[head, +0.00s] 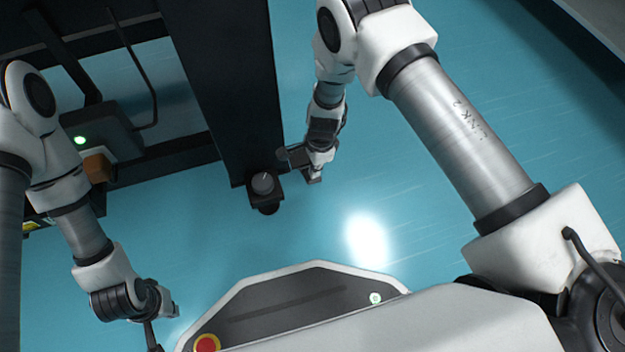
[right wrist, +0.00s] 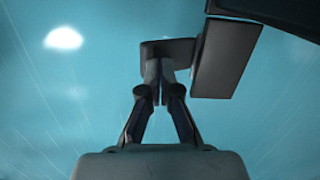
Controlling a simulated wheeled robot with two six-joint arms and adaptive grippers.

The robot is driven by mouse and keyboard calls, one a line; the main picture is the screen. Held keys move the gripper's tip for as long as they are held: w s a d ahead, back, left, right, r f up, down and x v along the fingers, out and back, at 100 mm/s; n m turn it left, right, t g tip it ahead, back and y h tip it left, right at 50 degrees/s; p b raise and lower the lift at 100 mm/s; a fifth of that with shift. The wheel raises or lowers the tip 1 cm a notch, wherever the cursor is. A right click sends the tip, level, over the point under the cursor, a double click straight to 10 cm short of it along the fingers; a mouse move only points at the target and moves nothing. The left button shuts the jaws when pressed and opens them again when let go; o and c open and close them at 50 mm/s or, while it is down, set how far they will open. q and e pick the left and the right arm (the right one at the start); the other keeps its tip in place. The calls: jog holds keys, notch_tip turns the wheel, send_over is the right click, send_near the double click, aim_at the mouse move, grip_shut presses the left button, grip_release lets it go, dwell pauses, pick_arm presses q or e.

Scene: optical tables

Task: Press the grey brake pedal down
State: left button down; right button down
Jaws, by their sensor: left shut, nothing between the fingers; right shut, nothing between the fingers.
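In the right wrist view a small grey plate, which looks like the brake pedal (right wrist: 180,46), lies at my right gripper's (right wrist: 160,70) fingertips. The fingers are shut with nothing between them and overlap the plate's near edge. I cannot tell whether they touch it or how far down it is. In the head view my right gripper (head: 315,176) is low, just right of the foot of a dark table leg (head: 225,80); the pedal is hard to make out there. My left gripper (head: 165,306) is shut and empty at the lower left, away from the leg.
A round grey knob (head: 263,183) sits on the end of the leg's foot. A dark block (right wrist: 222,58) stands right of the plate in the right wrist view. A box with a green light (head: 80,141) is at the left. The blue floor (head: 430,220) is open to the right.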

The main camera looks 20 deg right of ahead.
dwell(0.3)
notch_tip(320, 180, down, 4)
jog(key=shift+b, duration=1.15)
jog(key=shift+r, duration=0.3)
jog(key=shift+d+r+p, duration=0.15)
jog(key=shift+d+p, duration=0.05)
jog(key=shift+p, duration=0.2)
jog(key=shift+w+d+r+p, duration=0.1)
jog(key=shift+d+r+p, duration=0.15)
jog(key=shift+d, duration=0.4)
jog(key=shift+w+d+r+p, duration=0.1)
jog(key=shift+d+p, duration=0.1)
jog(key=shift+d, duration=0.4)
